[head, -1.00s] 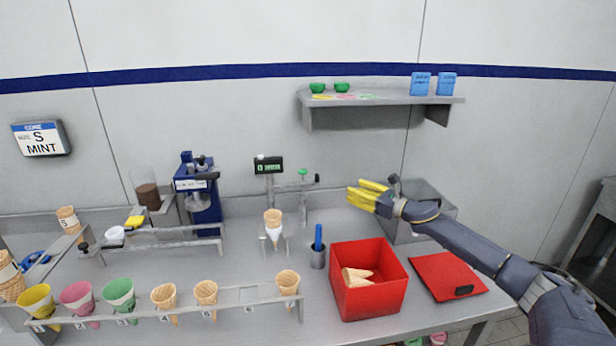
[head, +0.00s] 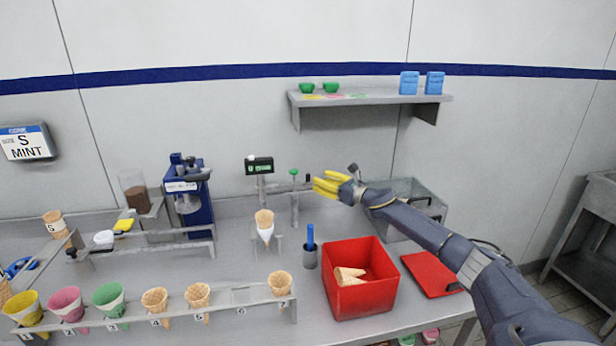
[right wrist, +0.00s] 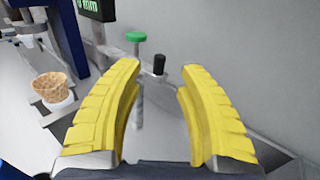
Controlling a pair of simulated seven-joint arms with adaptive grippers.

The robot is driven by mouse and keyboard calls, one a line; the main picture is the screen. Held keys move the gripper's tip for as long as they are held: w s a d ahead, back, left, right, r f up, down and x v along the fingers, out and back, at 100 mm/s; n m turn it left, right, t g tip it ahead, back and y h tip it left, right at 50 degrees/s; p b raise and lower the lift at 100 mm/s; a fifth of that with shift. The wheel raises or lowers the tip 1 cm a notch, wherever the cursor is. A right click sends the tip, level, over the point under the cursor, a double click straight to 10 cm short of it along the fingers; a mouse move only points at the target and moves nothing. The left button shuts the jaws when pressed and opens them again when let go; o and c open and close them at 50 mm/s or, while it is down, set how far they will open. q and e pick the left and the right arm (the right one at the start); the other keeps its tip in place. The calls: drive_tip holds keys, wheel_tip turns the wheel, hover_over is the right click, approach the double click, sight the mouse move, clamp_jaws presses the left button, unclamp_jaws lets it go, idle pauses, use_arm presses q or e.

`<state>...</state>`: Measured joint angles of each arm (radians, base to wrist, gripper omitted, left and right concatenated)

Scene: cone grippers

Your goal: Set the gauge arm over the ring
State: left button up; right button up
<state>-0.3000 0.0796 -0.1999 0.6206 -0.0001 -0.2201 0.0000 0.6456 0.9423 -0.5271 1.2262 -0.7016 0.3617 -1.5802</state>
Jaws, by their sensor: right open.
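The gauge arm (head: 280,186) is a thin grey bar near the back wall, by a post with a green knob (head: 294,172); its black end knob (head: 308,178) points right. In the right wrist view the green knob (right wrist: 136,37) and black knob (right wrist: 159,64) appear between my finger tips. My right gripper (head: 316,184) is open and empty, with yellow fingers close to the black knob; contact cannot be told. A wafer cone in a white sleeve (head: 265,228) stands upright in a small stand in front of the gauge. The ring itself is hard to make out. My left gripper is out of view.
A small display (head: 259,166) stands behind the gauge. A metal box (head: 425,198) is under my right arm. A shelf (head: 370,99) hangs above.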

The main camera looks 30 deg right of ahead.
sight(308, 175)
drive_tip(key=shift+x, duration=3.3)
clamp_jaws()
